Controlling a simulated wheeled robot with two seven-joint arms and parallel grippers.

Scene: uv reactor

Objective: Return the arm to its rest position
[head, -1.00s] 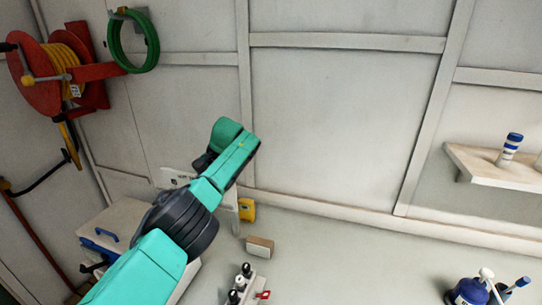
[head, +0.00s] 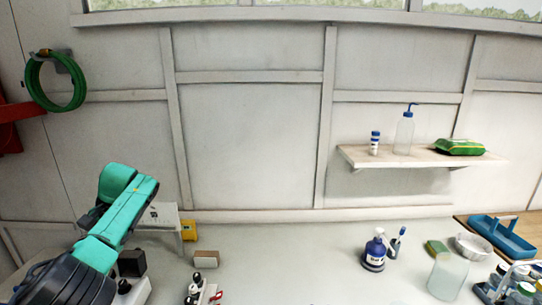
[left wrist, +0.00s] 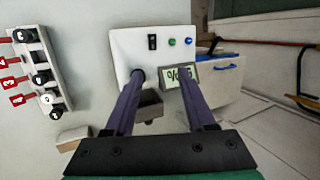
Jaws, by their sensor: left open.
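My left arm (head: 122,215) comes in at the lower left of the head view, bent upward; its gripper is hidden there behind the arm. In the left wrist view my left gripper (left wrist: 160,73) has its two dark fingers apart, with nothing held between them. Past the fingertips is a white control panel (left wrist: 125,45) with a black switch, blue and green buttons and a small display (left wrist: 190,78). I cannot tell from this view how far the fingers are from it. My right arm and gripper are not in view.
A block with black knobs and red tags (left wrist: 42,70) stands left in the wrist view. A wall shelf (head: 400,159) is above. The bench middle looks clear.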

